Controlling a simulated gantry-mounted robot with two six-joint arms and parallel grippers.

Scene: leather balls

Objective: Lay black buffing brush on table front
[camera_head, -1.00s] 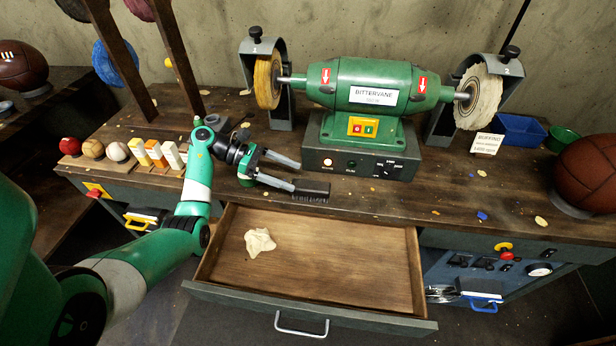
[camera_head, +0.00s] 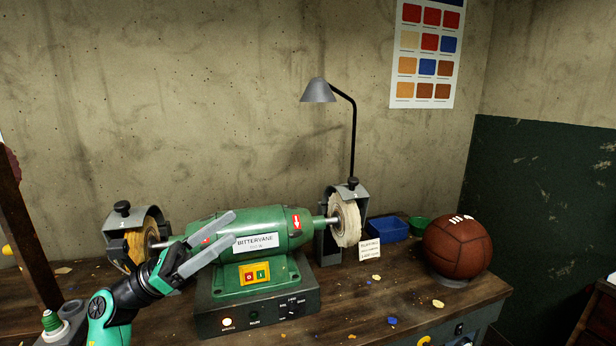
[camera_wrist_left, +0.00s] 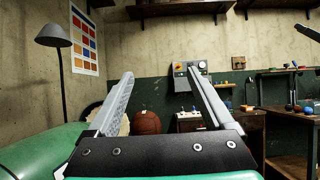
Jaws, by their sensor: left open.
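The black buffing brush is not visible in either current view. The front part of the table (camera_head: 375,290) lies mostly below the head view. My left gripper (camera_head: 231,227) is raised in front of the green buffing machine (camera_head: 270,232), its fingers pointing up and right. In the left wrist view my left gripper (camera_wrist_left: 160,74) is open, with nothing between its two grey fingers.
A leather ball (camera_head: 457,247) rests on a ring at the table's right. A blue bin (camera_head: 388,229), a small sign (camera_head: 369,250) and a lamp (camera_head: 318,91) are near the white buffing wheel (camera_head: 346,223). Scraps dot the table.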

